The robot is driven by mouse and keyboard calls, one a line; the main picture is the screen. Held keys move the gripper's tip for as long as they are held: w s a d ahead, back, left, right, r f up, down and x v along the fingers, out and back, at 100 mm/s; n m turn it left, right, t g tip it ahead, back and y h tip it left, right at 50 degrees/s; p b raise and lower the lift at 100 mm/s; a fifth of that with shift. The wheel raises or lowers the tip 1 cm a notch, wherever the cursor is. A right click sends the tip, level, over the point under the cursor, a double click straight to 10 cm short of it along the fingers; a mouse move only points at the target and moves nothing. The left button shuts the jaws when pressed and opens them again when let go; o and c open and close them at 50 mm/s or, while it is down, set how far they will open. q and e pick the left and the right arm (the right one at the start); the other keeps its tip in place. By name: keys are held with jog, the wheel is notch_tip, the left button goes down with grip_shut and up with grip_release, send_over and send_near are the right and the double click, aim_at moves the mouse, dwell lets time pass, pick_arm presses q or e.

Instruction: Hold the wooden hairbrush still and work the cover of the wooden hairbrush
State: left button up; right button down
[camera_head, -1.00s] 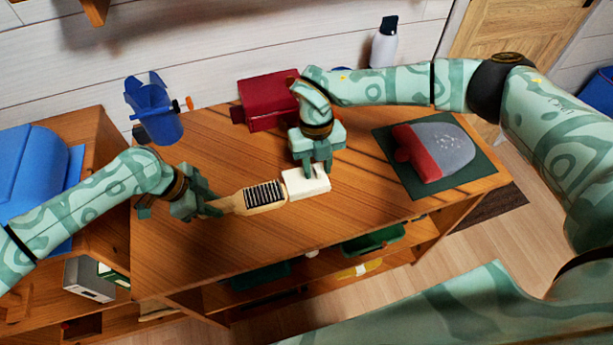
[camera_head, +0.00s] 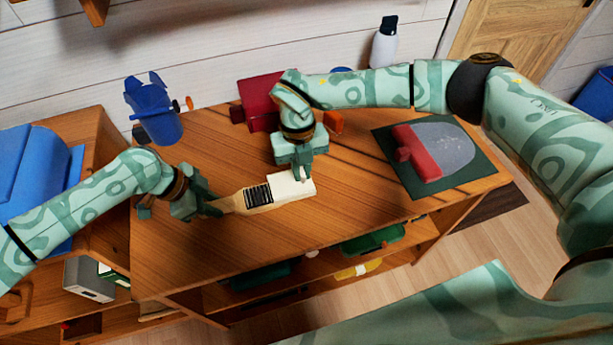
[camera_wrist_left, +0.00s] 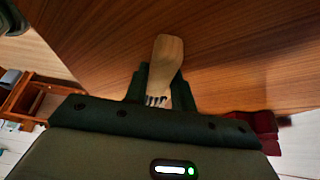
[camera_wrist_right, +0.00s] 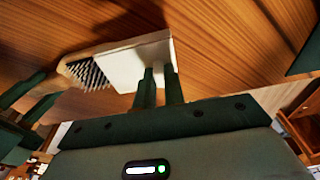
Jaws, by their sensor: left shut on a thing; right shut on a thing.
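The wooden hairbrush (camera_head: 232,203) is held just above or on the table; the gap is hard to judge. Its handle is at the left and its dark bristles (camera_head: 258,194) face up. My left gripper (camera_head: 214,207) is shut on the handle, which also shows between its fingers in the left wrist view (camera_wrist_left: 166,60). The white cover (camera_head: 288,188) sits over the right part of the brush head, leaving the left part of the bristles bare. My right gripper (camera_head: 301,175) is shut on the cover, also seen in the right wrist view (camera_wrist_right: 138,62).
A blue bucket-like container (camera_head: 155,115) stands at the back left. A dark red box (camera_head: 260,92) and an orange thing (camera_head: 333,122) are behind my right gripper. A red and grey item (camera_head: 445,150) lies on a green mat (camera_head: 400,182) at right. The table's front is clear.

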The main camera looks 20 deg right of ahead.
aim_at(277, 187)
jog(key=shift+a, duration=3.05)
jog(key=c, duration=1.4)
grip_release()
jog(key=shift+c, duration=0.2)
jog(key=r, duration=0.4)
jog(key=w+r, duration=0.1)
jog(key=r, duration=0.1)
pick_arm(q)
jog(key=o, duration=1)
jog(key=v, duration=1.2)
jog(key=shift+f, duration=0.1)
pick_arm(e)
jog(key=shift+s+f, duration=0.1)
